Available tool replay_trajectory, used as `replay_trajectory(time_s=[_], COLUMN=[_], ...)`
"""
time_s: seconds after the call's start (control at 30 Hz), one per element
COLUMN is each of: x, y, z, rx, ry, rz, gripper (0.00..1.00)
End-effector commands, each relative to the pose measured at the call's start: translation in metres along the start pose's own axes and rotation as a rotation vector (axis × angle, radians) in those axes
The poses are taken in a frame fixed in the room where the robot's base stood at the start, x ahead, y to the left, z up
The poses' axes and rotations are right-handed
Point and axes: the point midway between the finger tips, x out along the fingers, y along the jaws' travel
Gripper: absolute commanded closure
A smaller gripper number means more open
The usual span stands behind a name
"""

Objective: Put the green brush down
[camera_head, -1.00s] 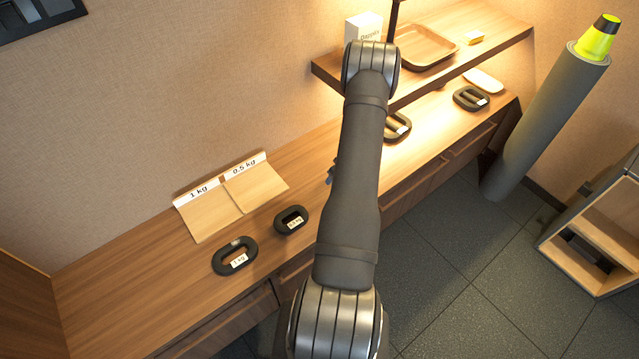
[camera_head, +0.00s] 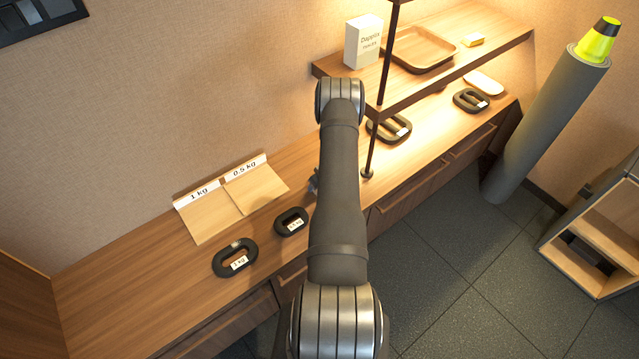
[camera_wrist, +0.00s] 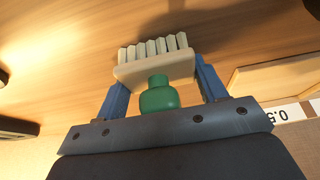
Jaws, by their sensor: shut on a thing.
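The green brush (camera_wrist: 160,96) shows in the wrist view, with a round green handle, a cream block and a row of pale bristles. My gripper (camera_wrist: 160,70) is shut on it, with blue fingers at both ends of the cream block. The bristles face the wooden counter (camera_wrist: 70,60), and a shadow lies beside them. I cannot tell whether they touch the wood. In the head view my arm hides the brush and most of the gripper; the counter (camera_head: 115,290) runs along the wall.
Two label boards, 1 kg (camera_head: 207,215) and 0.5 kg (camera_head: 257,188), lie left of my arm. Black weights (camera_head: 235,258) (camera_head: 291,221) lie in front of them. A shelf post (camera_head: 372,150) and another weight (camera_head: 390,128) are close on the right. The counter's left end is clear.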

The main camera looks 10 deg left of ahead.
Motion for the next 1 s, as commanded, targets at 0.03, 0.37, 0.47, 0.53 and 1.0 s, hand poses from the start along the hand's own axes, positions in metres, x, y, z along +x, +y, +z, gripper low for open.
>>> replay_trajectory(time_s=[0.03,0.37,0.47,0.53,1.0], x=[0.000,0.002,0.002,0.002,-0.041], y=[0.000,0.000,0.000,0.000,0.001], z=[0.000,0.001,0.001,0.001,-0.001], rx=[0.000,-0.001,-0.001,-0.001,-0.001], ry=[0.000,0.000,0.000,0.000,0.002], rz=[0.000,0.000,0.000,0.000,0.001], gripper=[0.72,0.13,0.13,0.13,0.13])
